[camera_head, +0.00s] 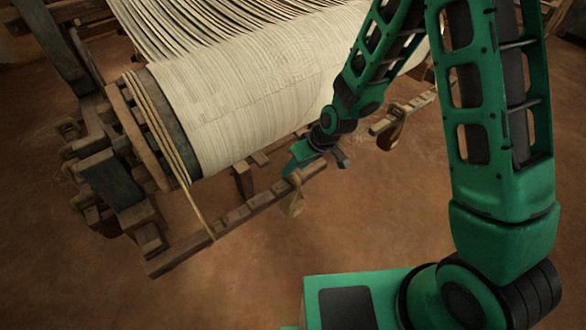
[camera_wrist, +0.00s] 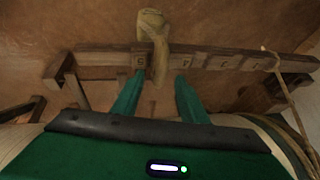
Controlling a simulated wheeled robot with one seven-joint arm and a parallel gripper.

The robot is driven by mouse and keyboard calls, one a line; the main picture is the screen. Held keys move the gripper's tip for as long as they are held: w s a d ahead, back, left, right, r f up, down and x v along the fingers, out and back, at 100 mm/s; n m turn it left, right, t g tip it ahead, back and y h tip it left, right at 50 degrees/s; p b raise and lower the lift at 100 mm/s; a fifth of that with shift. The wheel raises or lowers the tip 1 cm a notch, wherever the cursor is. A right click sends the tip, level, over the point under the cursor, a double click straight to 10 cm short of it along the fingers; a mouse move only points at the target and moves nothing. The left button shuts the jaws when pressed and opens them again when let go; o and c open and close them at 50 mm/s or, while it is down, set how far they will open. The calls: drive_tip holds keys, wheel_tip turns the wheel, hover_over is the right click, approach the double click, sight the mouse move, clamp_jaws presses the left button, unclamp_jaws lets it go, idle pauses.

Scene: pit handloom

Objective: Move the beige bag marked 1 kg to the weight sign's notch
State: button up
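The beige bag (camera_head: 297,203) hangs from a notched wooden bar (camera_head: 232,217) below the loom's cloth roll. In the wrist view the bag (camera_wrist: 150,22) hangs by its strap (camera_wrist: 160,65) over the bar (camera_wrist: 220,58), beside a block that looks marked 5. No 1 kg mark is readable. My gripper (camera_wrist: 157,85) is open, with one green finger on each side of the strap and visible gaps. In the head view my gripper (camera_head: 291,172) is just above the bag, at the bar. No weight sign can be made out.
More numbered blocks run along the bar, their digits hard to read. A cord (camera_head: 185,175) meets the bar's other end. A brown bag (camera_head: 388,137) hangs from another bar at right. The cloth roll (camera_head: 250,90) lies close behind my gripper. The earthen floor in front is clear.

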drive_tip(key=v, duration=0.9)
drive_tip(key=s+d+r+m+h, duration=0.2)
drive_tip(key=s+d+r+m, duration=0.3)
drive_tip(key=d, duration=0.6)
drive_tip(key=s+d+r+m+h, duration=0.15)
drive_tip(key=d+r, duration=0.45)
drive_tip(key=d, duration=0.6)
drive_tip(key=s+d+r+m+g, duration=0.1)
drive_tip(key=s+d+r+m, duration=0.1)
drive_tip(key=s, duration=0.4)
drive_tip(key=s+d+r+m+g, duration=0.1)
drive_tip(key=s+d+r+m, duration=0.1)
drive_tip(key=s+d, duration=0.2)
drive_tip(key=s+d+r+m, duration=0.2)
drive_tip(key=s+d+r, duration=0.1)
drive_tip(key=s, duration=0.6)
drive_tip(key=shift+s+d+g+h, duration=0.3)
drive_tip(key=shift+d+g+h, duration=0.05)
drive_tip(key=shift+g, duration=0.05)
